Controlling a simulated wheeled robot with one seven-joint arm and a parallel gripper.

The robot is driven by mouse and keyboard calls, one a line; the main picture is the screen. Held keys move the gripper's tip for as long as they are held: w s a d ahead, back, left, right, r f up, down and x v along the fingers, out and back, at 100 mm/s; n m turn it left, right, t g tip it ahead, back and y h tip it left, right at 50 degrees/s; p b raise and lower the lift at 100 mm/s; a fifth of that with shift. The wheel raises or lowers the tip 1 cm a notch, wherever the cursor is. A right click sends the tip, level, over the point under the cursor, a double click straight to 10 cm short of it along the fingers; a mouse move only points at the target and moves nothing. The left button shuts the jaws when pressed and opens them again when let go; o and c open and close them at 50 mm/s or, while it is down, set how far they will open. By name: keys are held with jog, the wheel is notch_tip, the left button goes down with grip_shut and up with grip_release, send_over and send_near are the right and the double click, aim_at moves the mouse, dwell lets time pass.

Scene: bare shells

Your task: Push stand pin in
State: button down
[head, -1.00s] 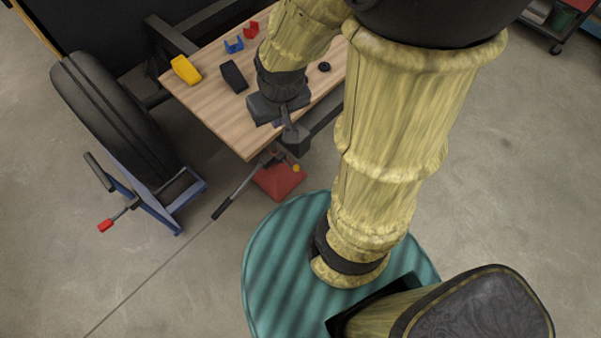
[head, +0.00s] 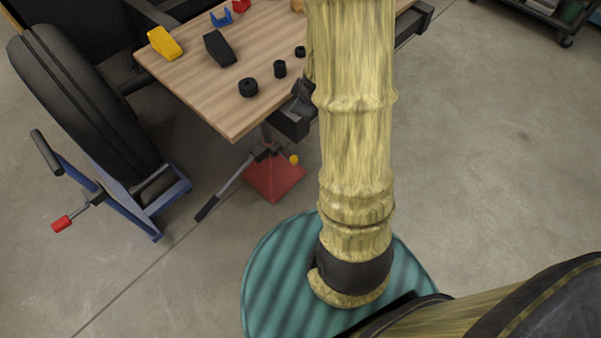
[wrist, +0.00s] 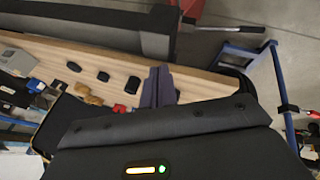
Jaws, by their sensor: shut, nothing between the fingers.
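Beneath the wooden workbench's near corner is a red stand (head: 274,178) with a dark lever. A small yellow knob (head: 294,159) shows at its right side; I cannot tell how far any pin is in. The blue wheel stand (head: 148,217) at left has a rod with a red knob (head: 62,224) pointing out to the left. My gripper (wrist: 160,72) shows in the wrist view as dark fingers, shut and empty, over the bench top. In the head view the gripper is hidden or out of frame, with my arm in front.
The wooden workbench (head: 215,98) carries a yellow block (head: 164,43), a black block (head: 219,47) and several black cylinders, such as one (head: 248,87) near its edge. A tire (head: 85,110) fills the left. A cart (head: 545,15) stands at top right.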

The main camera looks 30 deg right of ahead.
jog(key=d+f+n+y+b, duration=0.1)
jog(key=f+n+b, duration=0.1)
jog(key=f+b, duration=0.5)
jog(key=s+d+f+n+y+b, duration=0.1)
jog(key=f+b, duration=0.6)
jog(key=f, duration=0.9)
jog(key=d+f+n+y+b, duration=0.2)
jog(key=f+n+b, duration=0.3)
jog(key=f+b, duration=0.3)
notch_tip(320, 180, down, 4)
jog(key=shift+s+d+r+y, duration=0.25)
jog(key=shift+s+d+y, duration=0.1)
jog(key=shift+s+y, duration=0.05)
jog(key=w+a+f+b, duration=0.2)
jog(key=w+f+b, duration=0.5)
jog(key=w+f, duration=0.1)
jog(key=shift+w+a, duration=0.35)
jog(key=shift+w, duration=0.25)
